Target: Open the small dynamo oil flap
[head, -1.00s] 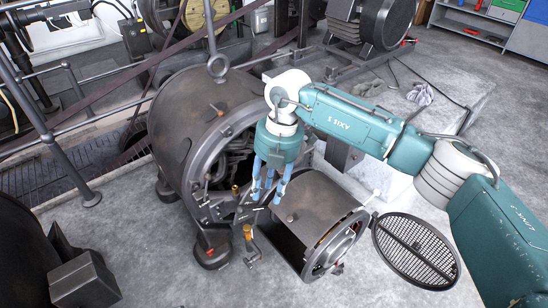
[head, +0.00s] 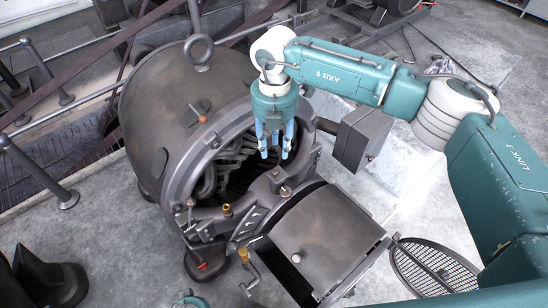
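The large dynamo (head: 165,95) is a dark rusty drum with an open front end showing coils. A small lid with a knob (head: 194,113) sits on its upper side and looks shut. In front is a smaller machine with a curved brown cover (head: 325,235); a small knobbed fitting (head: 283,187) is at its near-dynamo edge. I cannot tell which part is the oil flap. My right gripper (head: 276,152) points down with its blue fingers apart and empty, before the dynamo's opening and above the fitting, apparently touching nothing. My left gripper's fingers are not visible.
A brass-topped crank handle (head: 247,268) stands at the smaller machine's left. A round mesh grille (head: 432,268) lies to the right. A grey box (head: 362,138) is fixed behind the smaller machine. Metal railings (head: 40,165) stand at left.

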